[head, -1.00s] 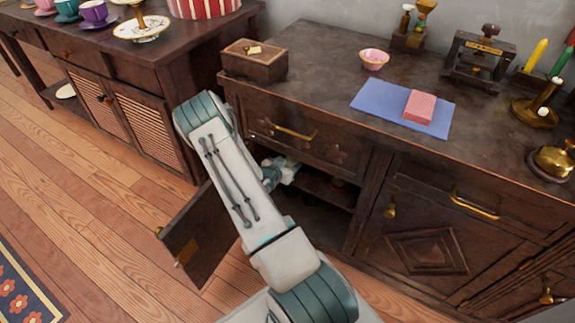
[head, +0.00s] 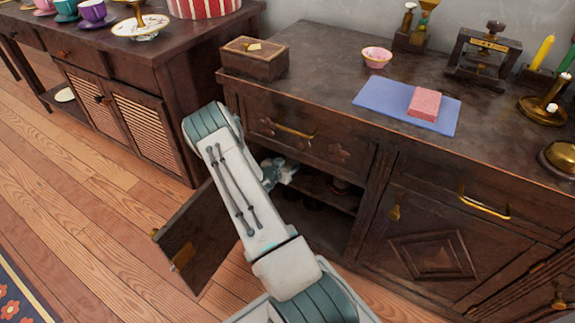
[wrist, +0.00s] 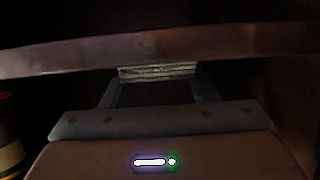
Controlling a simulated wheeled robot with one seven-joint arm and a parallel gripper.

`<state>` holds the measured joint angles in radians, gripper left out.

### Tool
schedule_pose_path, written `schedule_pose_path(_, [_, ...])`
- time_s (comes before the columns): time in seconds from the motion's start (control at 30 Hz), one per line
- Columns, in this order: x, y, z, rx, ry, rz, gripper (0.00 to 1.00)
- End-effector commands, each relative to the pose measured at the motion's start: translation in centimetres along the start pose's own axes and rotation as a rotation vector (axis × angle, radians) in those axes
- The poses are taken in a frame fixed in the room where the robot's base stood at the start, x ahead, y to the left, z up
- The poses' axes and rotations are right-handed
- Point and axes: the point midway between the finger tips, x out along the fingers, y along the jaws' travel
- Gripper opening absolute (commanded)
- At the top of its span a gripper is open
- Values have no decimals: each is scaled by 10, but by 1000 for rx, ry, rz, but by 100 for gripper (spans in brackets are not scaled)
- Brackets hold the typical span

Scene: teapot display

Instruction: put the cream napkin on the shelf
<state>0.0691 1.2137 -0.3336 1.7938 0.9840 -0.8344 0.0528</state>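The cream napkin (wrist: 158,72) shows in the wrist view as a folded, layered strip between my fingertips. It fills the gap between them, and my gripper (wrist: 158,88) appears shut on it. Its upper part is hidden by a dark board edge. In the head view my gripper (head: 284,172) is at the open cabinet, largely hidden by my arm; the napkin cannot be made out there. The shelf (head: 325,190) is a dark wooden board inside that cabinet. A board edge (wrist: 60,58) crosses the wrist view just above my fingers.
The cabinet door (head: 200,240) hangs open left of my arm. A dark jar with a yellow band (wrist: 10,150) stands at the left of the wrist view. The countertop above holds a wooden box (head: 253,62), a pink bowl (head: 377,57) and a pink block on a blue cloth (head: 375,98).

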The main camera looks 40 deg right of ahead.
Motion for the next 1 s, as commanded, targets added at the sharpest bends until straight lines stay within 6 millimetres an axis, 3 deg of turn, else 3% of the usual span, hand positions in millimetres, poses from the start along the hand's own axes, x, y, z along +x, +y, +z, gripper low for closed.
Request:
schedule_pose_path(0.03, [0,0,0,0,0,0,68])
schedule_pose_path(0.07, [0,0,0,0,0,0,76])
schedule_pose_path(0.47, [-4,0,-5,0,-1,0,76])
schedule_pose_path(1.0, [-108,-1,-4,-2,-1,-2,76])
